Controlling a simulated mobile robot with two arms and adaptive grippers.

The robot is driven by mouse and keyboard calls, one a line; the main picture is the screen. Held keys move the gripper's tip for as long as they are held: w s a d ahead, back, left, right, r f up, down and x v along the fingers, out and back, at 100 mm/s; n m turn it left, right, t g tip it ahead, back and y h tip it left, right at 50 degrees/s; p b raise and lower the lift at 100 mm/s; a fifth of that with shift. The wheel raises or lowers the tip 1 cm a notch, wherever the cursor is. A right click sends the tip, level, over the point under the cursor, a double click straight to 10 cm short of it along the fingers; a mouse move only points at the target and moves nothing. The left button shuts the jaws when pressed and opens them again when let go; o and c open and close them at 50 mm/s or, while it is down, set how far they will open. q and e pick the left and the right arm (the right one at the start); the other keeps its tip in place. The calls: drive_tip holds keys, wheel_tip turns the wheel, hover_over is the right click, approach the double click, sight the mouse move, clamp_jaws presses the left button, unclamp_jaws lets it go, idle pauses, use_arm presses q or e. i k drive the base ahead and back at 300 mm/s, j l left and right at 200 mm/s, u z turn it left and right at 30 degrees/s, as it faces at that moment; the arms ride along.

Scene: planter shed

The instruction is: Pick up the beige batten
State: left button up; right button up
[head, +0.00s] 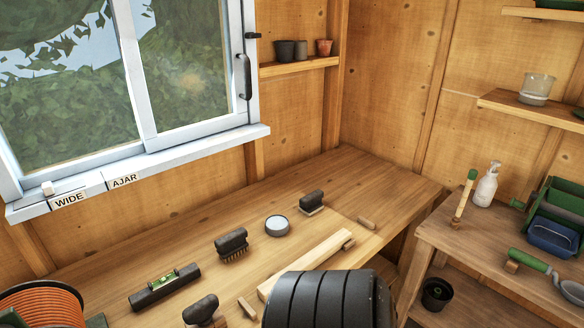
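The beige batten (312,259) is a long, pale, straight strip of wood. It lies flat on the wooden workbench (160,248), slanting from lower left to upper right in the head view. A dark ribbed shape close to the camera stands in front of the bench's near part, just below the batten, and I cannot tell what it is. Neither my left nor my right gripper shows in this view.
Near the batten are small wood blocks (367,222), a round tin (277,226), brushes (232,245) and a spirit level (165,287). An orange reel (42,308) stands lower left.

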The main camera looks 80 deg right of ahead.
sight(314, 258)
drive_tip(key=z, duration=2.55)
